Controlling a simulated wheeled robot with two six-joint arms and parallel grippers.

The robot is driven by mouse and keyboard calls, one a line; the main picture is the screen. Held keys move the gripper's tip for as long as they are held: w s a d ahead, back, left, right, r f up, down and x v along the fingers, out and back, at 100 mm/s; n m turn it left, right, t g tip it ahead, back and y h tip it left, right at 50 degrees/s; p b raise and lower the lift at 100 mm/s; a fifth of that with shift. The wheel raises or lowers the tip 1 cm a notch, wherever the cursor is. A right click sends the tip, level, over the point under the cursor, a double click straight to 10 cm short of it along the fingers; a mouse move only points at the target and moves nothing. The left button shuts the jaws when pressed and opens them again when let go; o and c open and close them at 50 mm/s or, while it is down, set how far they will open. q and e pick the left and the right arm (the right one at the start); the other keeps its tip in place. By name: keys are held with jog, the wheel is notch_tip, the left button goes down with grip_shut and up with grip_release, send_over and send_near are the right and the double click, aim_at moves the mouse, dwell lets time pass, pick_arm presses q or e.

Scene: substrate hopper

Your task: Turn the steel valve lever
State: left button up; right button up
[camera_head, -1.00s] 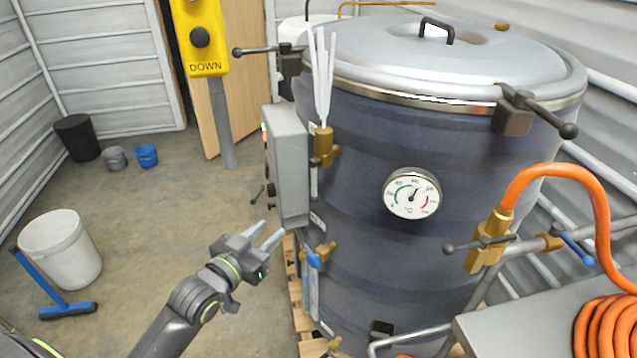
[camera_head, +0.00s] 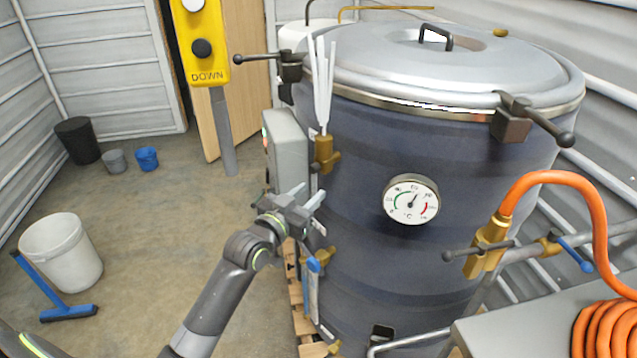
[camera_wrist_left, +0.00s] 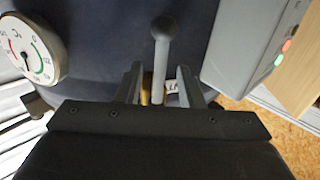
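A grey steel lever with a ball end shows in the left wrist view (camera_wrist_left: 161,55), in line with the gap between my left fingers. In the head view it seems to hang from the upper brass valve (camera_head: 324,155) on the vessel's left side; its lower part is hidden by my gripper. My left gripper (camera_head: 306,195) is open at the vessel's side, just below that valve. In the left wrist view its fingers (camera_wrist_left: 159,72) stand apart on either side of the lever, with gaps showing. Contact cannot be told. My right gripper is not in view.
The dark blue vessel (camera_head: 370,265) carries a dial gauge (camera_head: 411,199). A grey control box (camera_head: 286,150) stands just left of the gripper. A blue-handled valve (camera_head: 313,265) sits below. Another ball-ended lever (camera_head: 478,251) is on the hose valve at right.

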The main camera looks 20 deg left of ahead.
pick_arm(q)
jog(key=shift+w+d, duration=0.2)
jog(key=shift+w, duration=0.95)
jog(key=shift+w+d, duration=0.2)
jog(key=shift+w, duration=0.9)
jog(key=shift+c, duration=0.4)
grip_shut()
